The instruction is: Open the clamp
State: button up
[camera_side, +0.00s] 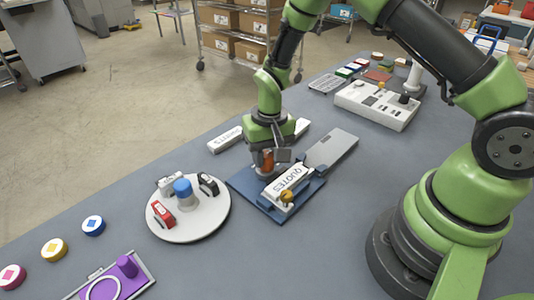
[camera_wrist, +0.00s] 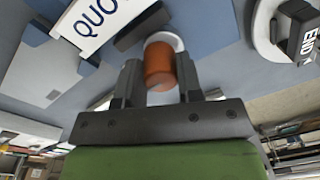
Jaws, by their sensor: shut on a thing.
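The clamp is a blue base plate (camera_side: 246,187) with an orange cylindrical knob (camera_side: 267,162) at its far side. A white block labelled "QUOTES" (camera_side: 290,184) lies on it, with a small gold knob (camera_side: 287,196) at its near end. My gripper (camera_side: 266,156) is down at the orange knob and shut on it. In the wrist view the orange knob (camera_wrist: 160,66) stands between my two dark fingers (camera_wrist: 157,72), with a pale ring behind it. The "QUOTES" block (camera_wrist: 95,22) shows at upper left there. My gripper partly hides the knob in the side view.
A round white turntable (camera_side: 211,222) with a blue knob and several small blocks stands left of the clamp. A grey strip (camera_side: 334,148) extends behind right. White bars (camera_side: 225,139) lie behind my gripper. A white control box (camera_side: 376,105) stands farther back. Colored buttons line the front left.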

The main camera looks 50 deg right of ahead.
jog(key=shift+m, duration=0.4)
jog(key=o, duration=0.9)
jog(key=r, duration=1)
jog(key=shift+s+d, duration=0.15)
jog(key=shift+d, duration=0.1)
notch_tip(320, 180, up, 12)
jog(key=r+t, duration=0.1)
jog(key=t, duration=0.2)
send_over(269, 153)
jog(key=s, duration=0.6)
jog(key=s+r+t, duration=0.1)
jog(key=s, duration=0.3)
jog(key=s+r+n+t+y, duration=0.1)
jog(key=s+r, duration=0.1)
jog(key=s, duration=0.2)
jog(key=s+r+t, duration=0.1)
jog(key=s+t, duration=0.1)
jog(key=s, duration=0.2)
jog(key=shift+s+a+r+n, duration=0.3)
jog(key=shift+s+a+r, duration=0.05)
jog(key=shift+s+a, duration=0.05)
